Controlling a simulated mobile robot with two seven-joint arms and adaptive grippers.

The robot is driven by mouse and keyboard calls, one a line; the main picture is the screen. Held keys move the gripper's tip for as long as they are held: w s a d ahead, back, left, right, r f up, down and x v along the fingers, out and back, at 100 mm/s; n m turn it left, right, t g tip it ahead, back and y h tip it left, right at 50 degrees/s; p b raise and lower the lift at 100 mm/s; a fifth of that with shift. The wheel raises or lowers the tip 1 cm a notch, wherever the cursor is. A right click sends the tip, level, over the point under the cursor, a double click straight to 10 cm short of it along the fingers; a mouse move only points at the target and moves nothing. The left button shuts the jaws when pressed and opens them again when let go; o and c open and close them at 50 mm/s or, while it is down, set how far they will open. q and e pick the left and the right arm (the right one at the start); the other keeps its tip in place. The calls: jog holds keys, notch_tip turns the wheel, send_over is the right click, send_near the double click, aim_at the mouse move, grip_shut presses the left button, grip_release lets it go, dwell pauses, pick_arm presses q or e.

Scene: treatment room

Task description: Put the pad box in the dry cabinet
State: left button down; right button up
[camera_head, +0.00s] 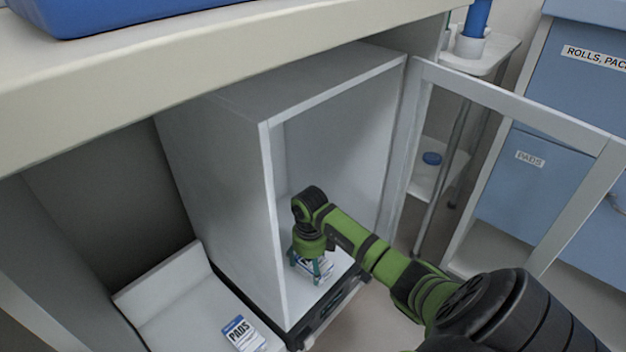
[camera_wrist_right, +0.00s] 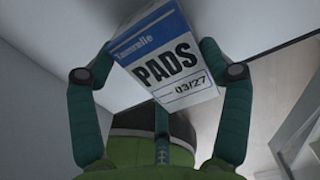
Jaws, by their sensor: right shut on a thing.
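The dry cabinet (camera_head: 215,165) is a white box under the counter, with its glazed door (camera_head: 515,115) swung open to the right. My right gripper (camera_head: 312,270) reaches inside, low over the cabinet floor, and is shut on a pad box (camera_head: 318,268). In the right wrist view the pad box (camera_wrist_right: 163,62) is white and blue, marked PADS and 03/27, with the right gripper's fingers (camera_wrist_right: 160,75) on both sides of it. I cannot tell whether its underside touches the cabinet floor. My left gripper is not in view.
A second PADS box (camera_head: 240,332) lies on a white tray (camera_head: 185,300) left of the cabinet. The counter edge (camera_head: 230,60) overhangs the cabinet. Blue drawers (camera_head: 540,190) and a white trolley (camera_head: 480,55) stand at the right, beyond the open door.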

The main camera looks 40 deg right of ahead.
jog(key=shift+r, duration=0.1)
jog(key=shift+f, duration=0.25)
jog(key=o, duration=1.1)
